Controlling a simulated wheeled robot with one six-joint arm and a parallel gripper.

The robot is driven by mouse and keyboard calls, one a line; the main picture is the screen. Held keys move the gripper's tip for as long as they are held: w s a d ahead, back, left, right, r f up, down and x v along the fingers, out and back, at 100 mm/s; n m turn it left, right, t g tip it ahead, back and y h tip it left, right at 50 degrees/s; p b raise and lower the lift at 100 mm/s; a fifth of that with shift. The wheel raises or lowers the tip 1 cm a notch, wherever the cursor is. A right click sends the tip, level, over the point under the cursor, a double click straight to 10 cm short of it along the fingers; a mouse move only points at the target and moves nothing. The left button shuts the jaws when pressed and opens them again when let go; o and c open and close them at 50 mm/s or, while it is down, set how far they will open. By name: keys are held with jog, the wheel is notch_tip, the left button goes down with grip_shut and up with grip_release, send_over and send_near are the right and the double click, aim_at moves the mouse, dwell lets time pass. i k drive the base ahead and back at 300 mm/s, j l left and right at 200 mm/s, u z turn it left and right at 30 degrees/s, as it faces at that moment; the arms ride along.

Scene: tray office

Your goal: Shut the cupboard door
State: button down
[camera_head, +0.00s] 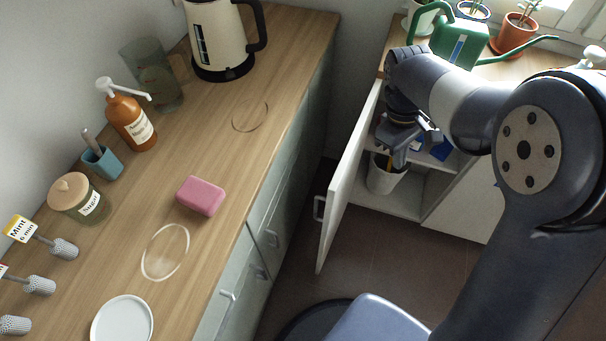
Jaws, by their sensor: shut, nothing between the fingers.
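The white cupboard door (346,182) stands wide open, swung out from the low cupboard at the right and seen almost edge-on. Its handle (319,208) is on the left face, near the lower front edge. The cupboard (402,205) shows its shelf and floor through the opening. My gripper (398,160) is shut and empty, pointing down just right of the door, on its inner side, in front of the opening. I cannot tell whether it touches the door. My arm hides part of the cupboard's top and right side.
A white pot (384,180) holding pencils and a blue item (440,149) are inside the cupboard. A green watering can (458,42) and potted plants (514,34) stand on top. The wooden counter (215,130) on the left holds a kettle (222,40) and a pink sponge (200,196). Floor (370,255) lies between.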

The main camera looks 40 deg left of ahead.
aim_at(340, 188)
jog(key=i+u, duration=0.15)
jog(key=u, duration=0.3)
jog(key=i+j+u, duration=0.1)
jog(key=u, duration=0.35)
